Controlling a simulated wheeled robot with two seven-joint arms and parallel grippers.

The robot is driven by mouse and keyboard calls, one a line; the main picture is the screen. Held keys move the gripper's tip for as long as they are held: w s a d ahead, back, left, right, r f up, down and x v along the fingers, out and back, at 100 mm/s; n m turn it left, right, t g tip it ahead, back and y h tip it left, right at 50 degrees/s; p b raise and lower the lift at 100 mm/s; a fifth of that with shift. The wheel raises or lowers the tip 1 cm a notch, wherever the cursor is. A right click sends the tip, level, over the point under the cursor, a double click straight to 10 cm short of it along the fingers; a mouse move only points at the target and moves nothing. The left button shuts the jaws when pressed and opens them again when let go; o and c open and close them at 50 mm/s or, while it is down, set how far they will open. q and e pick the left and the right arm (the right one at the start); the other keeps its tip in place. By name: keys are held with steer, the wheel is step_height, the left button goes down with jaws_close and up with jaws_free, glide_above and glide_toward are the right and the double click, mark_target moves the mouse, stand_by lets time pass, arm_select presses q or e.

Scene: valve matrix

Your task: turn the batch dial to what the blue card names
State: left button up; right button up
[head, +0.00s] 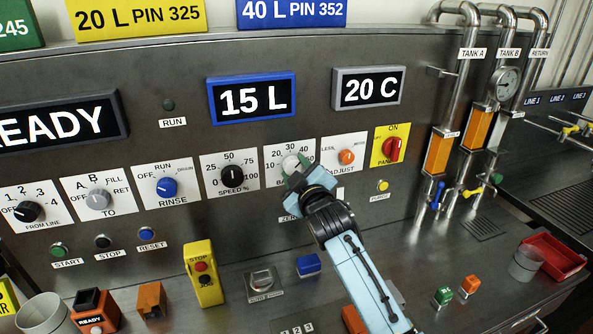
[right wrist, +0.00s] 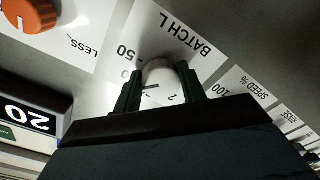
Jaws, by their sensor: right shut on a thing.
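The blue card (head: 292,12) at the top of the panel reads "40 L PIN 352". The batch dial (head: 289,163) is a pale knob on a white plate with 10, 20, 30 and 40 showing; my gripper covers part of it. In the right wrist view the dial (right wrist: 165,84) sits between my fingers, under the upside-down words "BATCH L". A short dark mark shows on its face; its exact setting is unclear. My right gripper (head: 296,179) is shut on the dial. The blue-framed display (head: 252,99) reads "15 L". My left gripper is out of view.
The speed dial (head: 232,176) is left of the batch dial and the orange adjust knob (head: 347,157) is right of it, both close. A yellow stop box (head: 203,274) and a blue block (head: 308,265) stand on the bench below.

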steer(key=o, duration=1)
steer(key=shift+s, duration=0.1)
steer(key=v, duration=1.3)
steer(key=shift+s, duration=0.1)
steer(key=shift+d, duration=0.1)
